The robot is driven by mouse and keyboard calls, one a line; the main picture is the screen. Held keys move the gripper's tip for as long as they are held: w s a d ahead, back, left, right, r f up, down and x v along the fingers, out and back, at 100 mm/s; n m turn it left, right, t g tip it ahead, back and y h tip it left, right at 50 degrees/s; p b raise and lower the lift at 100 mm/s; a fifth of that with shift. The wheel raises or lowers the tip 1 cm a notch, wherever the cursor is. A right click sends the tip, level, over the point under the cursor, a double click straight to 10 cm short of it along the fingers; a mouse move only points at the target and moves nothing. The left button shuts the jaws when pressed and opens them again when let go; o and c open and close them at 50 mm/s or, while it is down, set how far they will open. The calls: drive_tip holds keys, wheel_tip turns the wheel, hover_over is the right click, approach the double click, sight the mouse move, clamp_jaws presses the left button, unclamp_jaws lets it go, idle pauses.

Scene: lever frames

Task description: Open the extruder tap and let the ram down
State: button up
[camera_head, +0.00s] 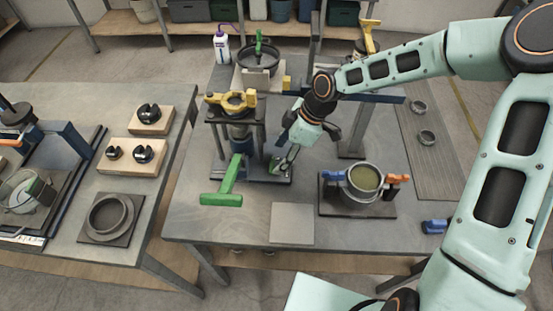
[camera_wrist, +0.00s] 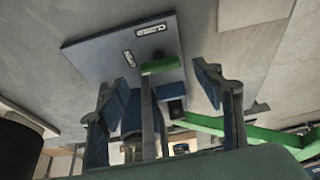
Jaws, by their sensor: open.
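The extruder (camera_head: 238,130) stands near the left of the middle table, with a yellow clamp-like top, a blue barrel and a dark base plate. A long green T-shaped handle (camera_head: 226,183) sticks out from its front; it also shows at the right in the wrist view (camera_wrist: 235,129). My gripper (camera_head: 281,163) is low at the extruder's right side. In the wrist view my gripper (camera_wrist: 160,92) is open, with a green-ended bar (camera_wrist: 162,66) between its fingers, apparently untouched. I cannot tell surely whether this bar is the tap. The ram is not clearly visible.
A pot (camera_head: 364,184) with blue and orange clamps stands to the right on a dark plate. A bare pale square (camera_head: 292,223) lies in front. Another station with a funnel (camera_head: 258,58) stands behind. A side table (camera_head: 120,180) holds black knobs on wooden blocks.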

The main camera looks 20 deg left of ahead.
drive_tip(key=v, duration=0.8)
drive_tip(key=shift+d, duration=0.1)
